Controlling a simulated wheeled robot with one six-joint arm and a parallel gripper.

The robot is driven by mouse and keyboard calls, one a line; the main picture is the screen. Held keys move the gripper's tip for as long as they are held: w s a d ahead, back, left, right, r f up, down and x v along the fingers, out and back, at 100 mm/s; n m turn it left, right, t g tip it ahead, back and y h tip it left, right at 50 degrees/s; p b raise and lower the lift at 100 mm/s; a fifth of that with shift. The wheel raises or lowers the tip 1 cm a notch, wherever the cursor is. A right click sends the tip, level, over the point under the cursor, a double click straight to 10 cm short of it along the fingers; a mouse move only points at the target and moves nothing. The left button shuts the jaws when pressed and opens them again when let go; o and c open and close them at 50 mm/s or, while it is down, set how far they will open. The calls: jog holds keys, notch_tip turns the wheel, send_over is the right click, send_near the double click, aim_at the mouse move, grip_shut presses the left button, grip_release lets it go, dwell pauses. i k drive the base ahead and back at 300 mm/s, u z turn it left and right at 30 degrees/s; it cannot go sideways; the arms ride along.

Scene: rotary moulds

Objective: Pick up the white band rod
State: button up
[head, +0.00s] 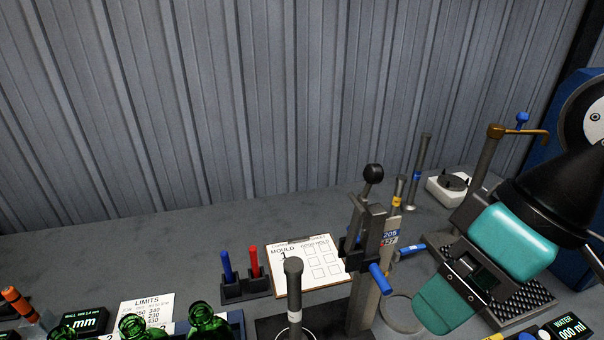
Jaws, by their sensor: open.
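The white band rod (295,287) stands upright at the bottom centre in the head view. It has a dark grey rounded top and a pale band low on its shaft, and its lower end is cut off by the frame. My gripper (446,298), with teal and dark grey parts, is at the right, reaching down and left over the bench. It is open and well apart from the white band rod. A rod with a yellow band (398,193) and one with a blue band (420,172) stand farther back.
A dark upright gauge stand (366,285) with a black knob and blue handle stands between the white band rod and my gripper. Bench at back left is clear.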

aim_at(293, 266)
jog(key=k, duration=1.1)
jog(key=u, duration=0.25)
jog(key=i, duration=0.45)
jog(key=u, duration=0.3)
